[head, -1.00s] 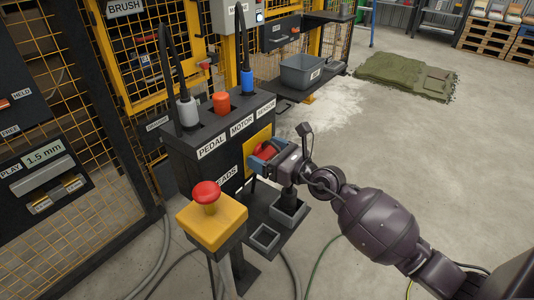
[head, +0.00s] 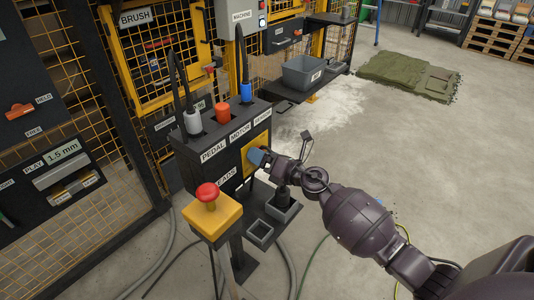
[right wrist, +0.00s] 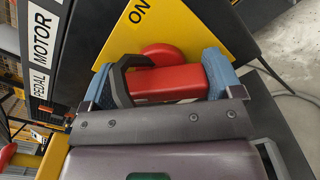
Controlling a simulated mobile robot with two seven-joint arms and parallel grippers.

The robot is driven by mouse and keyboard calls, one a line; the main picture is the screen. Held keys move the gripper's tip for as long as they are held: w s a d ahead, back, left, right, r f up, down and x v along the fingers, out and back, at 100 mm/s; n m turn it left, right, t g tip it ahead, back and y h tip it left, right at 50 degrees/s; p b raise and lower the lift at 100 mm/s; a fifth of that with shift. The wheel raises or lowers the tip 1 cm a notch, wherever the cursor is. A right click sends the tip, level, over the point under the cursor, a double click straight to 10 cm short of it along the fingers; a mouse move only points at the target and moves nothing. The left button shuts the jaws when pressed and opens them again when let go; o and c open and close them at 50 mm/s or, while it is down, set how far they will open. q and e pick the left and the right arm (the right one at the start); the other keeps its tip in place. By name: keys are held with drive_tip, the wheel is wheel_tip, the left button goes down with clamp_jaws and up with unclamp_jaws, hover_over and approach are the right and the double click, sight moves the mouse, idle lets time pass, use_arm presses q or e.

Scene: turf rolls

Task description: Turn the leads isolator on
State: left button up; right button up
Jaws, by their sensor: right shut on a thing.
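The leads isolator is a red rotary handle (right wrist: 170,84) on a yellow plate (right wrist: 182,25) on the side of a dark box (head: 194,172). The plate also shows in the head view (head: 262,142), where my gripper hides the handle. The word ON is printed on the plate in the wrist view, near its top. My right gripper (head: 256,157) is shut on the red handle, with a blue finger on each side of it. A dark bent bracket (right wrist: 118,82) crosses the handle's left part. My left gripper is not in view.
Plugged leads (head: 192,122) and a red plug (head: 222,112) stand on the box top. A yellow post box with a red mushroom button (head: 208,192) stands close in front. Small trays (head: 260,233) sit low beside my arm.

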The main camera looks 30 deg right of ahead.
drive_tip(key=m, duration=0.1)
drive_tip(key=m+p, duration=0.1)
drive_tip(key=shift+r+m, duration=0.25)
drive_tip(key=shift+m, duration=0.15)
drive_tip(key=shift+m+p, duration=0.4)
drive_tip(key=shift+m, duration=0.1)
drive_tip(key=m+p, duration=0.1)
drive_tip(key=m, duration=0.1)
drive_tip(key=shift+d+f+m, duration=0.1)
drive_tip(key=shift+f+m, duration=0.05)
drive_tip(key=shift+m, duration=0.15)
drive_tip(key=shift+f+m+p, duration=0.1)
drive_tip(key=shift+m+p, duration=0.25)
drive_tip(key=shift+m, duration=0.35)
drive_tip(key=shift+f+m+p, duration=0.1)
drive_tip(key=shift+m+p, duration=0.2)
drive_tip(key=shift+m, duration=0.5)
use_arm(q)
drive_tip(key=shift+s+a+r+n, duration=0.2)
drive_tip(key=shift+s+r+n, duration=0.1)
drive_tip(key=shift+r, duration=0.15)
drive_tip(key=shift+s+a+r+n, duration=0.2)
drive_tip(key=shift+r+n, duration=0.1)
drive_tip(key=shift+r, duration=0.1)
use_arm(e)
drive_tip(key=shift+f+m, duration=0.1)
drive_tip(key=shift+m, duration=0.2)
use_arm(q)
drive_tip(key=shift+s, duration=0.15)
